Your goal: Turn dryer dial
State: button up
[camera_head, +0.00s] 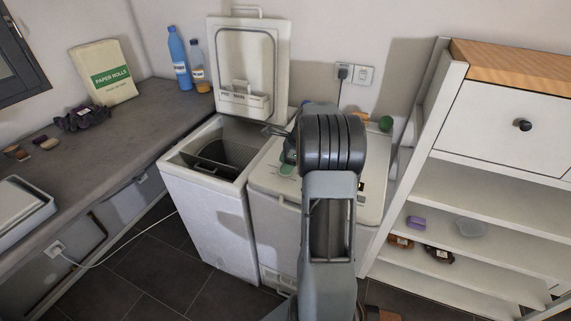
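Two white toploaders stand side by side. The left one (207,215) has its lid (248,60) up, with a detergent tray marked for washing. The right one (275,220), apparently the dryer, has its lid closed. My arm covers much of its top. A small dark patch (361,187) shows on its top to the right of my arm; I cannot tell whether it is a dial or a display. No dial is clearly visible. My gripper (272,130) sticks out left of my arm above the machines' back edge, mostly hidden by my wrist; its opening is unclear.
A white shelf unit (480,190) stands close on the right. A green round thing (385,123) lies at the right machine's back.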

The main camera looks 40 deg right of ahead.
jog(key=c, duration=0.3)
jog(key=n+p, duration=0.1)
jog(key=n+g+p, duration=0.1)
jog(key=n+p, duration=0.1)
jog(key=shift+r+n+y, duration=0.2)
jog(key=shift+n+y, duration=0.1)
jog(key=shift+y, duration=0.1)
jog(key=n+g+p, duration=0.2)
jog(key=n+p, duration=0.1)
jog(key=n, duration=0.2)
jog(key=shift+f+n, duration=0.1)
jog(key=shift+n, duration=0.2)
jog(key=n+g, duration=0.1)
jog(key=n, duration=0.1)
jog(key=n+g+p, duration=0.1)
jog(key=n, duration=0.2)
jog(key=shift+f+h, duration=0.1)
jog(key=shift+h, duration=0.3)
jog(key=n+g, duration=0.1)
jog(key=n, duration=0.1)
jog(key=n+h+p, duration=0.1)
jog(key=n, duration=0.2)
jog(key=shift+n+g+h, duration=0.3)
jog(key=shift+g, duration=0.1)
